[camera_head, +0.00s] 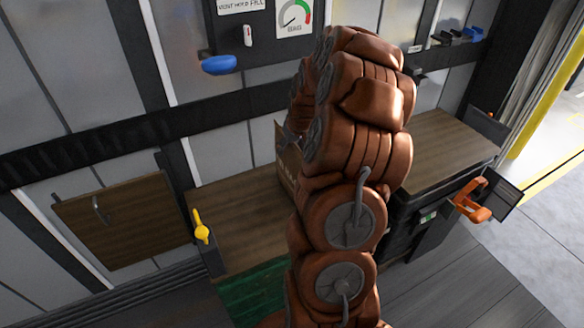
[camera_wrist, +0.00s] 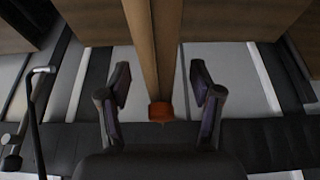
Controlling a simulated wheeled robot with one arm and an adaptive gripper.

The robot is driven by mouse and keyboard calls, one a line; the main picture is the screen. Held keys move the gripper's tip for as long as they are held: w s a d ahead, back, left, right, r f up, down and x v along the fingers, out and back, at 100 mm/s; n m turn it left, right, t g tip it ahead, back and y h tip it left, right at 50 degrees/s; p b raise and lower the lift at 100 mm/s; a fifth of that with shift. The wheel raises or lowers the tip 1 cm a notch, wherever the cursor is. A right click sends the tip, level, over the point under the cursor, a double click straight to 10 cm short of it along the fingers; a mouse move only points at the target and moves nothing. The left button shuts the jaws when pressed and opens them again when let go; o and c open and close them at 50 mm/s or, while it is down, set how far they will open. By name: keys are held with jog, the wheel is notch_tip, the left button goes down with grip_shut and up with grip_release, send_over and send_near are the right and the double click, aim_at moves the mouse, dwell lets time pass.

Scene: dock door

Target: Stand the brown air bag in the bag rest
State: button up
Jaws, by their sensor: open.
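A brown, upright, bag-like thing (camera_head: 286,160) with dark marks stands over the wooden bench, mostly hidden behind my arm. I take it for the brown air bag. In the wrist view, a narrow brown slab (camera_wrist: 150,45), probably the same bag seen edge-on, reaches down between my fingers with an orange-brown piece (camera_wrist: 160,112) at its end. My gripper (camera_wrist: 160,88) is open, one finger on each side, with a visible gap to both. In the head view the gripper is mostly hidden by my arm. I cannot pick out the bag rest; it may be hidden too.
The wooden bench (camera_head: 235,215) runs along the wall, and its right part (camera_head: 440,150) is bare. A yellow handle (camera_head: 201,228) is at its left end. An orange handle (camera_head: 472,200) sticks out at right. A blue knob (camera_head: 219,64) hangs above. Open floor (camera_head: 540,225) lies right.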

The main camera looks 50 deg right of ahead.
jog(key=shift+x, duration=1.15)
grip_shut()
